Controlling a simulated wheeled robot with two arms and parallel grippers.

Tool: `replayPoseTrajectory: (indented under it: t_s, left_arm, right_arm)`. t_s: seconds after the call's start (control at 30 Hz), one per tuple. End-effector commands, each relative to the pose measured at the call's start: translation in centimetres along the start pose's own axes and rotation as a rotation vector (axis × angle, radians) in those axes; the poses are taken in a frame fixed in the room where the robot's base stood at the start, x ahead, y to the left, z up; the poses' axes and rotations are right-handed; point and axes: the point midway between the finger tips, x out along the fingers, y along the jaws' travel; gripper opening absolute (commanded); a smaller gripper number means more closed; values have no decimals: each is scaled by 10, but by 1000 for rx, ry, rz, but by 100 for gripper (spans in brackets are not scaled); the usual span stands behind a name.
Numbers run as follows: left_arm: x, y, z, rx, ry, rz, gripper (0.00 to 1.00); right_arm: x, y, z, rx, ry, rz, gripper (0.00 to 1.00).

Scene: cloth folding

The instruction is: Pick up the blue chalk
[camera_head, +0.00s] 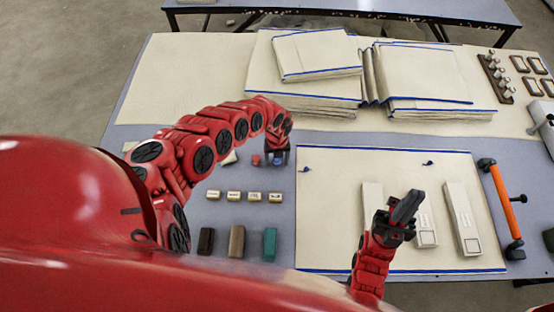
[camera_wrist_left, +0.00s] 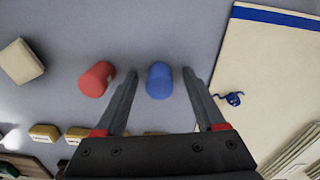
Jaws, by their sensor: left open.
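The blue chalk (camera_wrist_left: 160,81) is a short blue cylinder on the grey table. In the left wrist view it lies between the two fingers of my left gripper (camera_wrist_left: 160,73), with a gap on each side. My left gripper (camera_head: 277,157) is open; in the head view it hangs over the table and mostly hides the blue chalk. My right gripper (camera_head: 405,208) is over the cream cloth on the right. Its dark fingers look like one bar from this angle, so I cannot tell if they are apart.
A red chalk (camera_wrist_left: 97,79) lies just outside the left finger. A cream block (camera_wrist_left: 21,61) is further left. A cloth sheet (camera_wrist_left: 262,80) with a blue edge and a blue thread scrap (camera_wrist_left: 231,98) are at right. Several small labelled blocks (camera_head: 234,195) stand nearer me.

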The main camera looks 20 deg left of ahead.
Motion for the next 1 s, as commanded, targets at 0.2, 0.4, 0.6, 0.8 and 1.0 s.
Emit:
replayPoseTrajectory:
  t_s: [0.2,0.4,0.6,0.8,1.0]
  left_arm:
    - [0,0,0,0,-1,1,72]
    - [0,0,0,0,0,1,40]
    - [0,0,0,0,0,1,4]
    - [0,0,0,0,0,1,0]
    - [0,0,1,0,-1,1,0]
  right_arm:
    - [0,0,0,0,0,0,0]
    - [0,0,0,0,0,0,0]
    - [0,0,0,0,0,0,0]
    - [0,0,0,0,0,0,0]
    - [0,0,0,0,0,0,0]
